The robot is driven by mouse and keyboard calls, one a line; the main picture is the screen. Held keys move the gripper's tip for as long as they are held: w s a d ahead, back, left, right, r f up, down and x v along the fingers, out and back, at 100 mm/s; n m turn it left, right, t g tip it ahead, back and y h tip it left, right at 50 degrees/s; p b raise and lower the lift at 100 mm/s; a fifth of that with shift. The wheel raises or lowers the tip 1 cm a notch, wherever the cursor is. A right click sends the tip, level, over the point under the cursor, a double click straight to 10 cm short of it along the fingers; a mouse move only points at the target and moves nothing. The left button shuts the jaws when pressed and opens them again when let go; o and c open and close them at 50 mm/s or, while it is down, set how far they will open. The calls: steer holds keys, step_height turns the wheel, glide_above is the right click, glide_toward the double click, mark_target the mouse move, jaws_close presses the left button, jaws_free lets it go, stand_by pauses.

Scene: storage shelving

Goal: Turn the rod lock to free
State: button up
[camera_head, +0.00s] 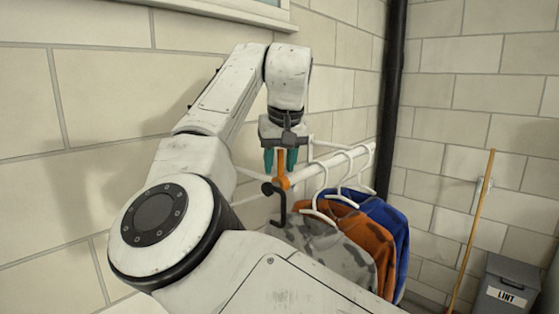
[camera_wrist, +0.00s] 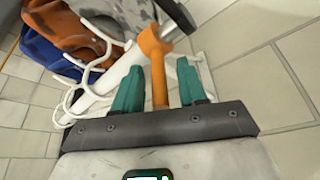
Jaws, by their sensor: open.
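The rod lock is an orange collar with an upright orange lever (camera_head: 281,165) at the near end of the white rod (camera_head: 330,165). A black hook-shaped piece (camera_head: 276,198) hangs beside the collar. My gripper (camera_head: 280,160) points down over the lock, its two teal fingers apart on either side of the lever. In the wrist view the orange lever (camera_wrist: 158,78) stands between the open fingers of my gripper (camera_wrist: 158,85), with a visible gap on each side. The collar (camera_wrist: 152,42) lies beyond the fingertips.
White hangers (camera_head: 340,172) on the rod carry a grey patterned garment (camera_head: 325,245), an orange one (camera_head: 368,240) and a blue one (camera_head: 398,225). A brick wall stands close behind. A dark pipe (camera_head: 393,95), a wooden pole (camera_head: 472,225) and a grey LINT bin (camera_head: 508,285) are at the right.

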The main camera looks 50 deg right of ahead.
jaws_close()
stand_by(0.6)
